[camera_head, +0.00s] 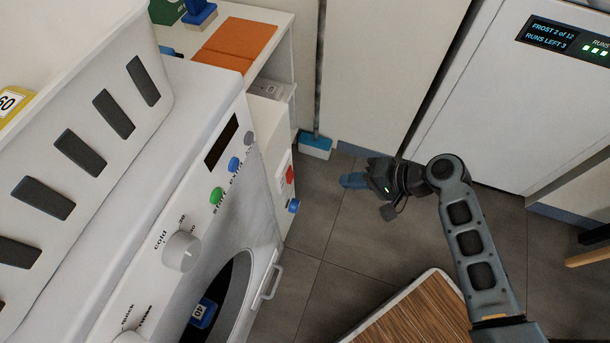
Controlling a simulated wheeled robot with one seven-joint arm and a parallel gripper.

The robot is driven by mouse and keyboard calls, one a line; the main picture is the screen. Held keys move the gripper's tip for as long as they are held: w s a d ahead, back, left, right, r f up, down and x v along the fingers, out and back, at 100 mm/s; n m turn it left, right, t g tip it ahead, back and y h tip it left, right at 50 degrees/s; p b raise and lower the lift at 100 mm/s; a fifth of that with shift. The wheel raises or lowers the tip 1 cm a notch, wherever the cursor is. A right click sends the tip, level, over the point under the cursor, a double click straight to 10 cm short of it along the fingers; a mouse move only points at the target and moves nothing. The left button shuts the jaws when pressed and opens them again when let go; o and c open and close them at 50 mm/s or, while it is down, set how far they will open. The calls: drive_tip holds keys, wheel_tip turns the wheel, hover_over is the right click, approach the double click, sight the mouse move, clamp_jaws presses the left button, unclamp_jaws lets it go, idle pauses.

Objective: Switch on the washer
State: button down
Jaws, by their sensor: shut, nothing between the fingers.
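The white washer (150,215) stands at the left, its sloped control panel facing right. The panel has a dark, unlit display (221,143). Beside it run a green button (217,197), a blue button (234,164) and a grey button (249,138), with small labels that are hard to read. A round white dial (182,251) sits lower, near the word "cold". The washer's round door (268,283) is partly cut off below. My gripper (346,181) has blue fingertips and is shut and empty. It is over the floor, right of the washer, apart from the buttons.
A white slotted basket (85,70) sits on the washer. A shelf unit (266,72) with an orange item (236,44) stands behind. A white appliance (520,100) is at right, a wooden top (415,318) below. Open floor lies between.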

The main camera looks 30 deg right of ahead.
drive_tip(key=b, duration=0.3)
approach(292, 178)
wheel_tip(292, 178, down, 4)
drive_tip(key=shift+w+a+f, duration=0.1)
drive_tip(key=shift+w+a, duration=0.65)
drive_tip(key=shift+w, duration=0.25)
drive_tip(key=shift+w+a, duration=0.75)
drive_tip(key=shift+w, duration=0.25)
drive_tip(key=shift+w+b, duration=0.15)
drive_tip(key=shift+b, duration=0.5)
